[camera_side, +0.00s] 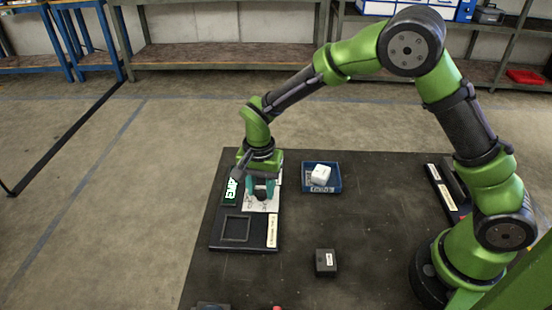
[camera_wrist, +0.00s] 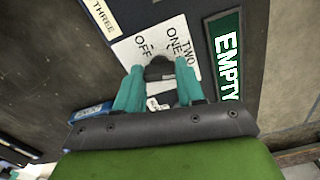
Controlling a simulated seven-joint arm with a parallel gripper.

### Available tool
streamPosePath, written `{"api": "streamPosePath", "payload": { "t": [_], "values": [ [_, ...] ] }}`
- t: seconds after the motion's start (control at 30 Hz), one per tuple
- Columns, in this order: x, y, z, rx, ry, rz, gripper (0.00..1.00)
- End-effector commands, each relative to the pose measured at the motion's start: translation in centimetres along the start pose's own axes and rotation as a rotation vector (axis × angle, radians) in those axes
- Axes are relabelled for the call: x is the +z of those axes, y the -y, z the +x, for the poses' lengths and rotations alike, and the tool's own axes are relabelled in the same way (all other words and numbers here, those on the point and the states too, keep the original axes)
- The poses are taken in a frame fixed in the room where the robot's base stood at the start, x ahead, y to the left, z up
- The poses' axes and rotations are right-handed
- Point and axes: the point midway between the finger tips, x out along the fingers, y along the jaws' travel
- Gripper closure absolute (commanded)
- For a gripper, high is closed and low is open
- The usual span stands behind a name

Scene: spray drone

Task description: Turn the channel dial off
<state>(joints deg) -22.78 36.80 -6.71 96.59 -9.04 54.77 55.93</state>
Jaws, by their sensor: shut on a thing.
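The channel dial (camera_wrist: 159,70) is a dark knob on a white plate (camera_wrist: 135,47) printed OFF, ONE and TWO. It also shows in the side view as a dark knob (camera_side: 261,195) on the white plate on the black board. My gripper (camera_wrist: 160,74) points down over the plate, and its two teal fingers are shut on the knob from both sides. In the side view my gripper (camera_side: 261,190) is low over the board. The fingers hide part of the knob and plate, and I cannot tell which label the knob points to.
A lit green display (camera_wrist: 228,55) reading EMPTY is beside the dial plate. A square black frame (camera_side: 236,228) is at the board's near end. A blue tray (camera_side: 334,187) with a white block (camera_side: 321,174) stands to the right. A small black box (camera_side: 326,263) sits nearer, with bare table around it.

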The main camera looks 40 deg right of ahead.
Motion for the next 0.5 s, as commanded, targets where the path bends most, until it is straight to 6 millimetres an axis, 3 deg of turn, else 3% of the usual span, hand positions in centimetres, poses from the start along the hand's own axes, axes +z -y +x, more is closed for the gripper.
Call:
{"api": "streamPosePath", "payload": {
  "t": [0.5],
  "values": [
    [-0.04,-0.02,-0.13,-0.001,0.001,-0.488,0.92]
  ]
}}
